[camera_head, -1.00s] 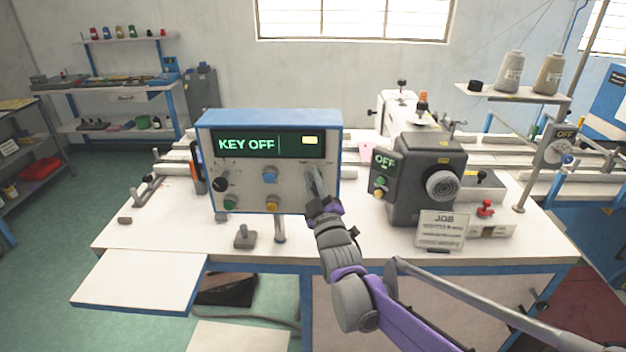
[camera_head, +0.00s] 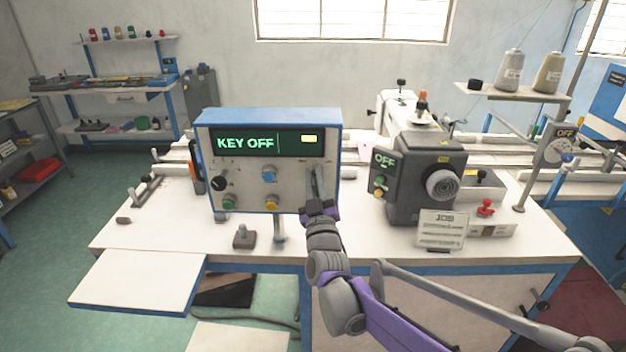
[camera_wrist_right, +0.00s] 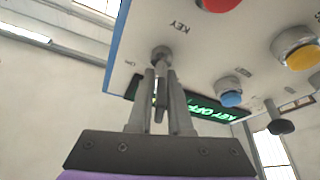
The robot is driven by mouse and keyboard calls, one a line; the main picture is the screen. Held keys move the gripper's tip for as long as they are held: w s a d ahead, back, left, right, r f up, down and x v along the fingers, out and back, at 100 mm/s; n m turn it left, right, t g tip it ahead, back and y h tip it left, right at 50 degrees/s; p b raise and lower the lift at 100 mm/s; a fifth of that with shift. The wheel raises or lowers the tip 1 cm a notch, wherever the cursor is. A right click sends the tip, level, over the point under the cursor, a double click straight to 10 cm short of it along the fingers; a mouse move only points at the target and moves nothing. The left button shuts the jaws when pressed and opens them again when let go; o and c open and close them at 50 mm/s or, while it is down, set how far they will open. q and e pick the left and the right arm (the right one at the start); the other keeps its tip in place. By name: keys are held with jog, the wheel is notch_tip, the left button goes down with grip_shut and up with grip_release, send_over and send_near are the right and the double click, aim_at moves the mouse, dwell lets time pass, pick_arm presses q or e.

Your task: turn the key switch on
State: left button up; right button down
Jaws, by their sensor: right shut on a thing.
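The control box (camera_head: 268,115) stands on the white table, and its green display (camera_head: 246,143) reads KEY OFF. My right gripper (camera_head: 318,172) is at the right side of the box's front panel. In the right wrist view the key switch (camera_wrist_right: 161,56) sits beside the printed word KEY. There the fingers of my right gripper (camera_wrist_right: 162,92) are shut on the key (camera_wrist_right: 160,100), which the fingers partly hide. In the head view the gripper covers the key switch. My left gripper is not in view.
Black, blue, green and yellow knobs and buttons sit left of the gripper on the panel, including a blue button (camera_head: 269,174). A grey motor box (camera_head: 422,185) reading OFF stands to the right, with a JOB sign (camera_head: 442,230) before it. A small grey pedestal (camera_head: 244,238) stands in front.

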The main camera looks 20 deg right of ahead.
jog(key=m+h, duration=0.1)
jog(key=m, duration=0.1)
jog(key=m+h, duration=0.1)
jog(key=m, duration=0.2)
jog(key=shift+d+m+h, duration=0.15)
jog(key=shift+m+h, duration=0.15)
jog(key=shift+h, duration=0.1)
jog(key=m+g+h, duration=0.1)
jog(key=m+h, duration=0.1)
jog(key=m, duration=0.2)
jog(key=shift+s+d, duration=0.1)
jog(key=m+h, duration=0.1)
jog(key=m, duration=0.1)
jog(key=m+g+h, duration=0.1)
jog(key=m, duration=0.2)
jog(key=shift+d, duration=0.2)
jog(key=shift+d+f+m+g+h, duration=0.1)
jog(key=shift+m+g+h, duration=0.35)
jog(key=shift+m, duration=0.55)
jog(key=shift+d+f+m+g+h, duration=0.1)
jog(key=shift+m+g+h, duration=0.15)
jog(key=shift+m+g, duration=0.55)
jog(key=shift+m, duration=0.5)
jog(key=shift+s, duration=0.1)
jog(key=c, duration=1)
grip_release()
jog(key=shift+o, duration=0.2)
jog(key=b+v, duration=0.1)
jog(key=v, duration=1)
